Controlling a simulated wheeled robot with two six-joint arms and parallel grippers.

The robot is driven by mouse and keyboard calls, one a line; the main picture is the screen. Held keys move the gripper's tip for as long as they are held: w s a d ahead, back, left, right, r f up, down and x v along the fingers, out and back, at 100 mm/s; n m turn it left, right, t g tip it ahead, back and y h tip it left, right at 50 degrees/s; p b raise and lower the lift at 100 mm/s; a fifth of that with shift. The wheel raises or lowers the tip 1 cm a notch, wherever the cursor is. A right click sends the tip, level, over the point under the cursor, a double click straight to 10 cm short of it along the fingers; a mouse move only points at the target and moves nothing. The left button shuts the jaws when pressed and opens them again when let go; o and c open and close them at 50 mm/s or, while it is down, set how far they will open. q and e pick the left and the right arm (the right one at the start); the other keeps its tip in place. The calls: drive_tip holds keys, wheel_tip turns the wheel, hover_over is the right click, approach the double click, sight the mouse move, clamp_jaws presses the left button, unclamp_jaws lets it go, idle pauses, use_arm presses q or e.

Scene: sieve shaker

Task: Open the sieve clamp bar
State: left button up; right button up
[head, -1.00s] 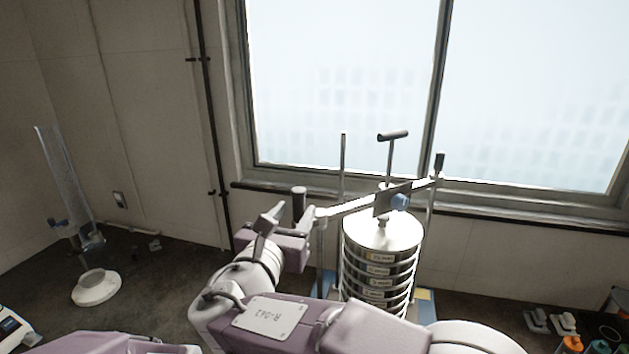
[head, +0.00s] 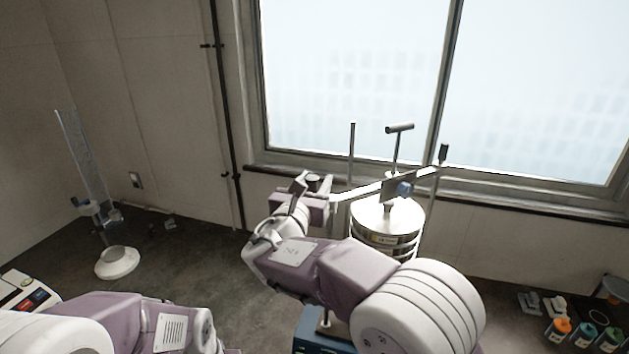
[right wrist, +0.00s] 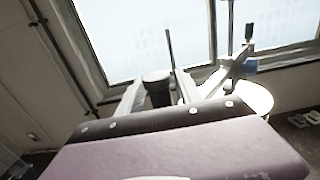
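The sieve clamp bar (head: 362,191) is a pale bar lying across the top of the metal sieve stack (head: 385,217), between two upright rods. It carries a T-handle (head: 399,128) and a blue block (head: 404,189) at its middle. A dark cylindrical knob (head: 319,181) stands near its left end. My right gripper (head: 312,190) is at this knob; in the right wrist view its fingers (right wrist: 158,92) stand apart, with the knob (right wrist: 157,78) between them. Contact is not clear. The lower stack is partly hidden by my right arm. My left gripper is not visible.
A clear tube on a white base (head: 117,262) stands on the left. A device with coloured buttons (head: 26,296) is at the lower left. Several coloured bottles (head: 583,334) stand at the lower right. The window is behind the shaker.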

drive_tip(key=c, duration=0.5)
drive_tip(key=shift+w+d+f, duration=0.1)
drive_tip(key=shift+w+f, duration=0.05)
drive_tip(key=shift+w, duration=0.1)
clamp_jaws()
drive_tip(key=shift+s, duration=0.1)
idle(0.3)
